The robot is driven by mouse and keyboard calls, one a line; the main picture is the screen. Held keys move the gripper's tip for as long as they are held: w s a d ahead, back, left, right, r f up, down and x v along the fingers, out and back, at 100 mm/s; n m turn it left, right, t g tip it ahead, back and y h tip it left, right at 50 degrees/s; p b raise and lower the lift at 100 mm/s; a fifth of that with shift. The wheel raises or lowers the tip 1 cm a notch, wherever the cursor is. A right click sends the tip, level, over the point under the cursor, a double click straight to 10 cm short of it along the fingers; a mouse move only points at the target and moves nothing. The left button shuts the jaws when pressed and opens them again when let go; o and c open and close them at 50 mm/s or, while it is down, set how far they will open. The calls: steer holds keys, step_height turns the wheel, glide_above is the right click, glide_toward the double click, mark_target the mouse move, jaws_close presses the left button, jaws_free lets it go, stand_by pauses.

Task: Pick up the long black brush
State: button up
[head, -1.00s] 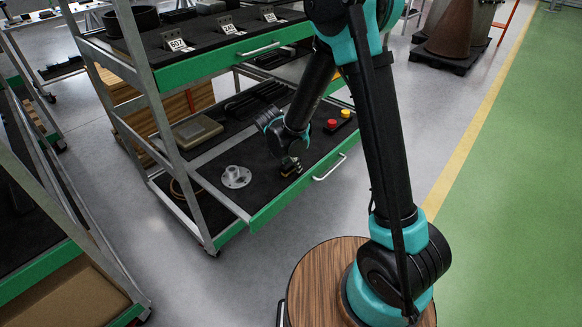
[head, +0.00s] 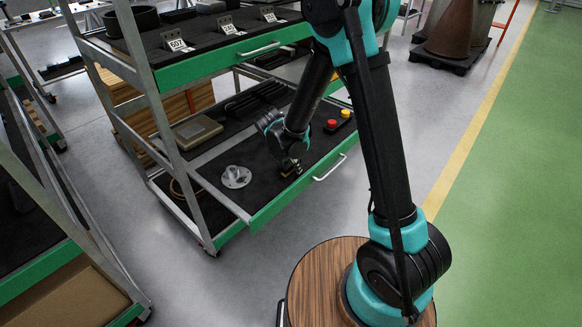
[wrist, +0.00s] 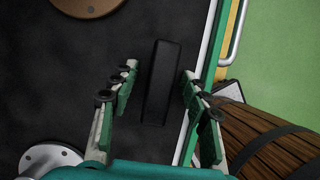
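The long black brush (wrist: 161,82) lies on the dark mat of the lower shelf, close to its green front edge, and shows as a plain black bar in the wrist view. My gripper (wrist: 158,74) is open, with one finger on each side of the brush and a visible gap to both. The brush is not clearly seen in the head view, where my gripper (head: 291,168) reaches down over the front part of the lower shelf.
A pale metal flange (head: 236,177) stands left of my gripper, and a red and yellow button box (head: 338,121) to the right. A grey flat case (head: 197,131) lies further back. A brown disc (wrist: 88,5) lies beyond the brush. The upper shelf (head: 225,59) overhangs behind.

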mark_target(291, 163)
jaws_close()
stand_by(0.3)
step_height(291, 163, up, 20)
steer(key=shift+r, duration=0.25)
stand_by(0.4)
